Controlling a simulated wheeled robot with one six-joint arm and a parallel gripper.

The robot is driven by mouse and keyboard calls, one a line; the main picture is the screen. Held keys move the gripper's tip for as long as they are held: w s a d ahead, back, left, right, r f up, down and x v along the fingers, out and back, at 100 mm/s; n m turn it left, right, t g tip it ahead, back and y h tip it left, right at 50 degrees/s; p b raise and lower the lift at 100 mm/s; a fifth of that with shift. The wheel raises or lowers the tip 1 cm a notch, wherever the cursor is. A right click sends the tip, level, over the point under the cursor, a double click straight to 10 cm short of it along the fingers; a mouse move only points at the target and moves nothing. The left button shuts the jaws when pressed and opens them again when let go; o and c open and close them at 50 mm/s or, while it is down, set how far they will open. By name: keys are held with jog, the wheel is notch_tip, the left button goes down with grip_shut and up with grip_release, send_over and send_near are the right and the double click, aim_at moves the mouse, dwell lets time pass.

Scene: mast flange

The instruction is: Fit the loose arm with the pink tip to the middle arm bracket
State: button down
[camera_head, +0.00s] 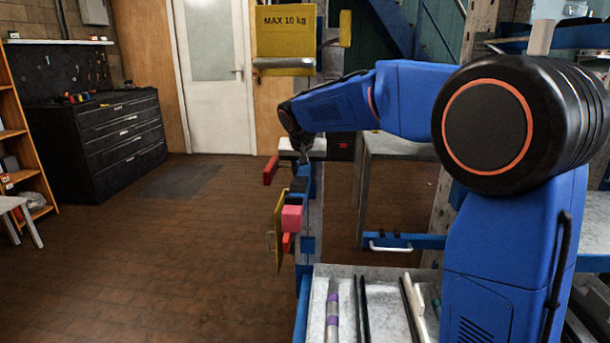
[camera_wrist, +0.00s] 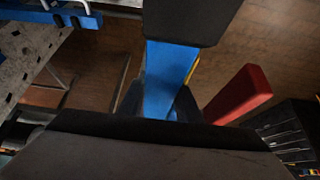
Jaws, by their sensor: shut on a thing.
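My gripper (camera_head: 303,157) is beside the grey mast (camera_head: 316,205), shut on the loose arm. That arm has a blue bar (camera_head: 304,180), a black section (camera_head: 298,186) and a pink tip (camera_head: 291,218) that points toward the head camera. In the wrist view the blue bar (camera_wrist: 170,78) runs up to a black block (camera_wrist: 190,20); the pink tip is out of that view. The middle arm bracket cannot be made out; the gripper and held arm cover that part of the mast. I cannot tell whether the arm touches the bracket.
A red bar (camera_head: 271,170) sticks out left of the mast and a red bar (camera_wrist: 240,94) shows in the wrist view. A yellow "MAX 10 kg" plate (camera_head: 285,30) is above, another yellow plate (camera_head: 279,240) below. A tray (camera_head: 378,310) with rods lies in front. Floor at left is clear.

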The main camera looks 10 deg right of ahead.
aim_at(304, 172)
jog(key=shift+f, duration=1.6)
jog(key=c, duration=1.2)
grip_release()
jog(key=shift+f, duration=0.1)
jog(key=v, duration=0.7)
jog(key=shift+s+a+r, duration=0.1)
jog(key=shift+r, duration=0.2)
